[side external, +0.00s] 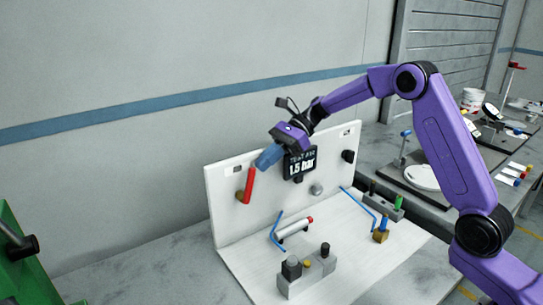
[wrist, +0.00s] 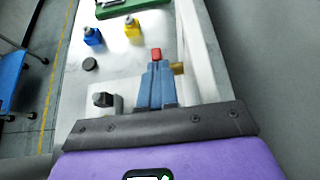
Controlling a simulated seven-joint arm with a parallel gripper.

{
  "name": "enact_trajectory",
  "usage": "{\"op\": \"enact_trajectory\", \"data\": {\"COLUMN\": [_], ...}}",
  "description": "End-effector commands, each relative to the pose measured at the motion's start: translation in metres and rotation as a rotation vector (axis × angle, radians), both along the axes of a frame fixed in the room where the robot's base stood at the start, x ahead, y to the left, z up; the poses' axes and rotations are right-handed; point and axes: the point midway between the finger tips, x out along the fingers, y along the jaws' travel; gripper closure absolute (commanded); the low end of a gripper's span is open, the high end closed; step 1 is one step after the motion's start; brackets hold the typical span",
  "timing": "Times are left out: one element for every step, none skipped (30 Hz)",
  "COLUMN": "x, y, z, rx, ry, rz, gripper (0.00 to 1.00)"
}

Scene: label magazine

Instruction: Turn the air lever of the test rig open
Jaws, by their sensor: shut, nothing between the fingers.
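The red air lever (side external: 248,186) sits on a brass fitting (side external: 240,197) at the left of the white upright panel (side external: 224,190). It points nearly straight up, with a slight tilt to the right. My gripper (side external: 262,162) is shut and empty, its blue fingers beside the lever's upper end. In the wrist view, the red lever end (wrist: 155,54) shows just past my closed fingertips (wrist: 157,66), with the brass fitting (wrist: 178,68) to their right. I cannot tell whether the fingers touch the lever. A dark display (side external: 300,163) on the panel reads "1.5 bar".
On the white base stand a grey block with dark knobs (side external: 306,277), a red-tipped cylinder (side external: 296,227) and thin blue tubes (side external: 276,232). A green machine (side external: 20,260) is at far left.

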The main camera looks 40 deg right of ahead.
Motion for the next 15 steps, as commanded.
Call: {"op": "enact_trajectory", "data": {"x": [0.000, 0.000, 0.000, 0.000, 0.000, 0.000, 0.000, 0.000, 0.000, 0.000, 0.000, 0.000, 0.000, 0.000, 0.000], "y": [0.000, 0.000, 0.000, 0.000, 0.000, 0.000, 0.001, 0.002, 0.005, 0.007, 0.011, 0.017, 0.021, 0.025, 0.028], "z": [0.000, 0.000, 0.000, 0.000, 0.000, 0.000, 0.000, 0.001, 0.003, 0.004, 0.006, 0.009, 0.011, 0.012, 0.014], "rx": [0.000, 0.000, 0.000, 0.000, 0.000, 0.000, 0.000, 0.000, 0.000, 0.000, 0.000, 0.000, 0.000, 0.000, 0.000], "ry": [0.000, 0.000, 0.000, 0.000, 0.000, 0.001, 0.001, 0.000, -0.001, -0.001, -0.002, -0.002, -0.001, -0.002, -0.002], "rz": [0.000, 0.000, 0.000, 0.000, 0.000, 0.001, 0.001, 0.001, 0.002, 0.002, 0.002, 0.003, 0.004, 0.005, 0.003], "gripper": [1.00, 1.00, 1.00, 1.00, 1.00, 1.00, 1.00, 1.00, 1.00, 1.00, 1.00, 1.00, 1.00, 1.00, 1.00]}}
